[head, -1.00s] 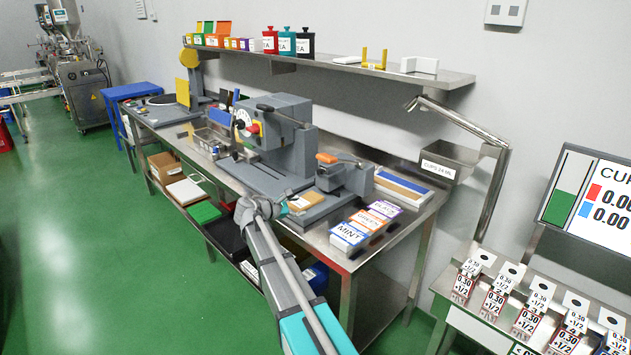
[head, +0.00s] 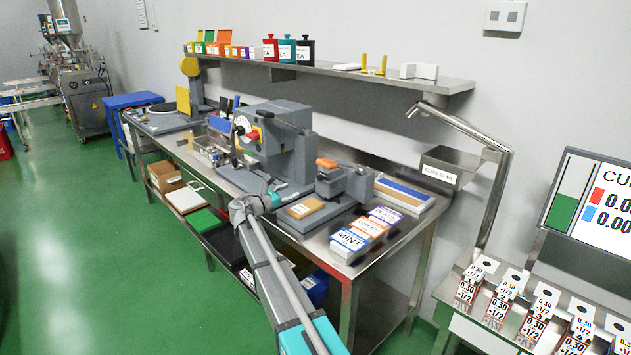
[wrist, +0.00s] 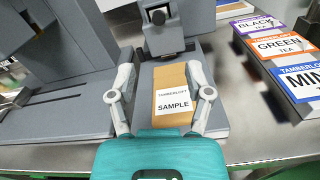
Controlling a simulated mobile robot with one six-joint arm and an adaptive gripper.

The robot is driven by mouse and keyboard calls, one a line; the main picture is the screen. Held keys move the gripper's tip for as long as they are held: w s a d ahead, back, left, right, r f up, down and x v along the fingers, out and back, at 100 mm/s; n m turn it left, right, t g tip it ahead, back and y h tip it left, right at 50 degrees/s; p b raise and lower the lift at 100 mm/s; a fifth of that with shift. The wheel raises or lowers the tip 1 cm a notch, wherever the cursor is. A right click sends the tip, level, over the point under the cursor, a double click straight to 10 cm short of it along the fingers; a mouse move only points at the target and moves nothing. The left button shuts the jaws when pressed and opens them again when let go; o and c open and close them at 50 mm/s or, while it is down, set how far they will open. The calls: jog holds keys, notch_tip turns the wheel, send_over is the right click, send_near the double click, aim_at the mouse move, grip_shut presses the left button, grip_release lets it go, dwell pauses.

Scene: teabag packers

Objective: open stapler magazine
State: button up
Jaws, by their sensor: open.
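The stapler is a grey bench device with an orange-topped lever (head: 327,163) on the steel table. Its dark front block (wrist: 163,28) shows at the top of the wrist view. A brown packet labelled SAMPLE (wrist: 172,98) lies flat on the stapler's grey base, in front of that block; it also shows in the head view (head: 305,208). My gripper (wrist: 160,72) is open, with one finger on each side of the packet in the picture. I cannot tell whether the fingers touch it. In the head view my gripper (head: 270,195) is left of the packet. The stapler's magazine is not clearly visible.
Stacks of tea cartons (head: 360,232) stand right of the stapler. A blue and white stack (head: 400,190) lies behind right. The table's front edge is close to my gripper.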

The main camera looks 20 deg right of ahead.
aim_at(319, 178)
jog(key=x, duration=1.3)
jog(key=shift+d, duration=0.15)
grip_shut()
